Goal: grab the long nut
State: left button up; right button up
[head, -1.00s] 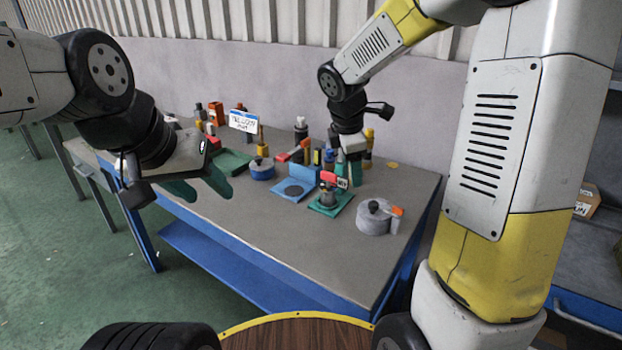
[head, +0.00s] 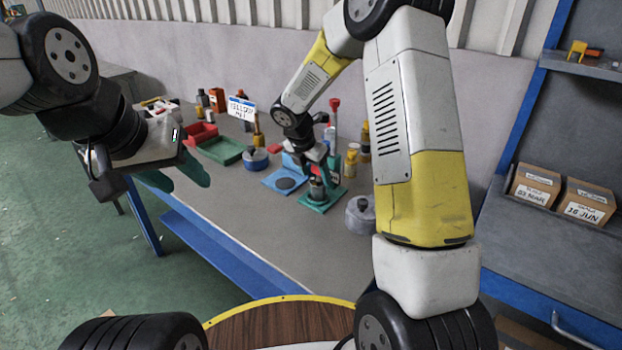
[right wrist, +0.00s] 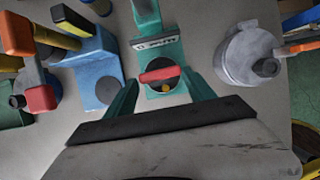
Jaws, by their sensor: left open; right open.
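I cannot clearly make out a long nut in these views. My right gripper (head: 320,172) is open above the teal stand (head: 312,201) on the table. In the right wrist view, its two teal fingers (right wrist: 160,78) are apart, one on each side of a small red bar (right wrist: 161,74) over a dark round part on that stand. Whether the fingers touch anything is hidden. My left gripper (head: 180,176) is open and empty, off the table's left front edge.
A grey pot-like part (head: 359,216) stands right of the teal stand; a blue stand (head: 274,184) is left of it. A blue round container (head: 255,160), green tray (head: 219,149) and red bin (head: 199,134) stand further left. The table's front (head: 258,230) is clear.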

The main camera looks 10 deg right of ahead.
aim_at(317, 182)
jog(key=x, duration=0.4)
jog(key=shift+s+f, duration=0.3)
jog(key=shift+w+f, duration=0.15)
jog(key=shift+f, duration=0.2)
jog(key=shift+r, duration=0.1)
grip_shut()
